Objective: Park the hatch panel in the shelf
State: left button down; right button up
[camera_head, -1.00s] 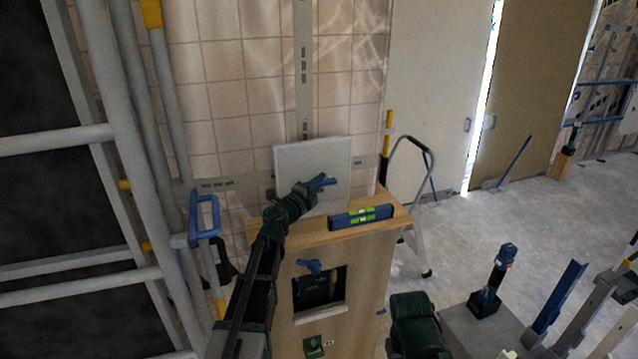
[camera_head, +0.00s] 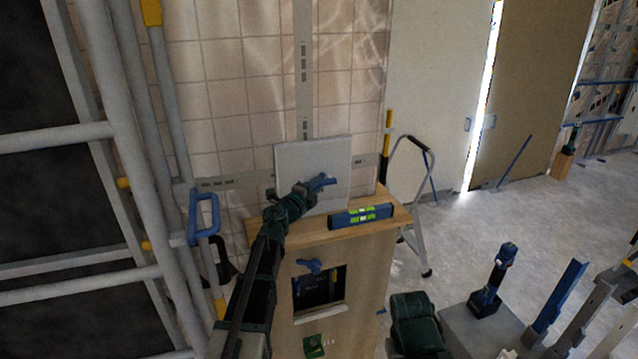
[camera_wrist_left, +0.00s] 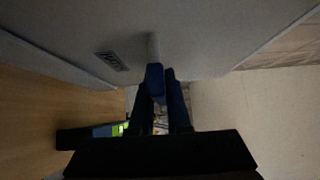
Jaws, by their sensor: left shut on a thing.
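The hatch panel (camera_head: 336,160) is a light grey square plate, upright at the back of the wooden cabinet's top (camera_head: 312,238), in front of the tiled wall. My left gripper (camera_head: 322,183) is at its front face. In the left wrist view, its blue fingers (camera_wrist_left: 166,85) are shut on a small handle sticking out from the panel (camera_wrist_left: 190,30). The gripper hides part of the panel's lower front, and I cannot tell whether its lower edge bears on the wood. My right gripper is not in view.
The cabinet front has a square opening (camera_head: 318,288). Scaffold tubes (camera_head: 135,130) stand close on the left.

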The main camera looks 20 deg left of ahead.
pick_arm(q)
jog(key=c, duration=0.8)
grip_release()
jog(key=v, duration=1.4)
jog(key=shift+w, duration=0.1)
